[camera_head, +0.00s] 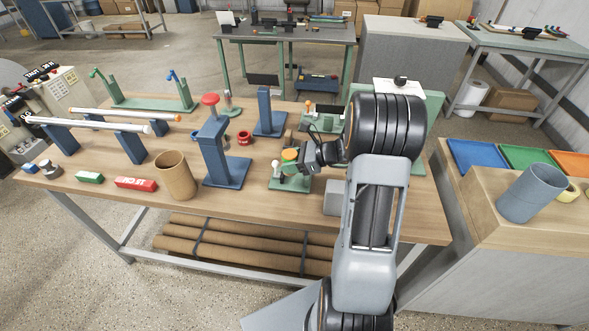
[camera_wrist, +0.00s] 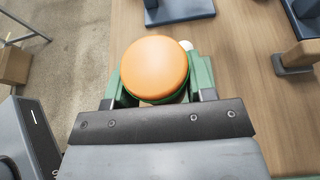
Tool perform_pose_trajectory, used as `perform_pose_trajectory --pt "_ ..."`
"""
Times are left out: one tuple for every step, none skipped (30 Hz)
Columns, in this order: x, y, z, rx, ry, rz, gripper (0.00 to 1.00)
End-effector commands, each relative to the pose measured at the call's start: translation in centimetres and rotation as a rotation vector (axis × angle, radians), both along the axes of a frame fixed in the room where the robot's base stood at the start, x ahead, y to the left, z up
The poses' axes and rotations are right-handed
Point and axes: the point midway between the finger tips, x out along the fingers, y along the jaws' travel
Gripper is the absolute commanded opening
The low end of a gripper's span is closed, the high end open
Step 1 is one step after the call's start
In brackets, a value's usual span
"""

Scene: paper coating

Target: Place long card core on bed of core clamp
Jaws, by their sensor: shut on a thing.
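My gripper (camera_head: 306,158) is shut on the orange round knob (camera_head: 290,155) of a small green fixture (camera_head: 290,182) near the table's front. In the wrist view the orange knob (camera_wrist: 154,67) sits between the fingers, with green parts beside it. A white-tipped lever (camera_head: 275,165) stands next to it. A brown card tube (camera_head: 176,180) stands upright at the front edge, left of my gripper. Long brown tubes (camera_head: 250,238) lie on the shelf below. A blue clamp-like stand with a red knob (camera_head: 210,99) is between the upright tube and my gripper. I cannot tell which fixture is the core clamp.
White rods (camera_head: 130,115) rest on blue supports at left. A blue post (camera_head: 268,112) and red rings (camera_head: 243,137) are behind the stand. Green and red blocks (camera_head: 135,183) lie at front left. A grey tube (camera_head: 532,192) stands on the right bench.

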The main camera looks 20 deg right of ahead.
Motion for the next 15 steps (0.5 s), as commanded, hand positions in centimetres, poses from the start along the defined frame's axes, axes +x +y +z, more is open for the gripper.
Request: perform_pose_trajectory --pt "0.4 -0.6 -0.8 0.001 0.001 -0.002 0.27" --pt "0.6 -0.8 -1.2 0.001 0.002 -0.001 0.27" --pt "0.8 -1.1 -1.6 0.000 0.000 -0.001 0.27" --pt "1.0 -1.3 -1.9 0.001 0.001 0.000 0.27" --pt "1.1 -1.4 -2.1 0.000 0.000 -0.001 0.27" --pt "1.2 -1.6 -2.4 0.000 0.000 -0.001 0.27" --pt "1.3 -1.7 -2.5 -0.001 -0.001 -0.001 0.27" --pt "1.4 -1.8 -2.6 -0.001 -0.002 0.000 0.27" --pt "1.5 -1.9 -2.8 -0.001 -0.002 0.000 0.27" --pt "1.5 -1.9 -2.8 -0.001 -0.002 0.000 0.27" --pt "1.5 -2.0 -2.9 -0.001 -0.002 0.000 0.27" --pt "1.6 -2.1 -3.2 -0.001 -0.001 -0.001 0.27" --pt "1.8 -2.3 -3.5 0.000 0.000 -0.001 0.27" --pt "1.9 -2.5 -3.8 0.000 0.000 -0.001 0.27" --pt "1.8 -2.4 -4.4 0.002 0.003 0.000 0.27"
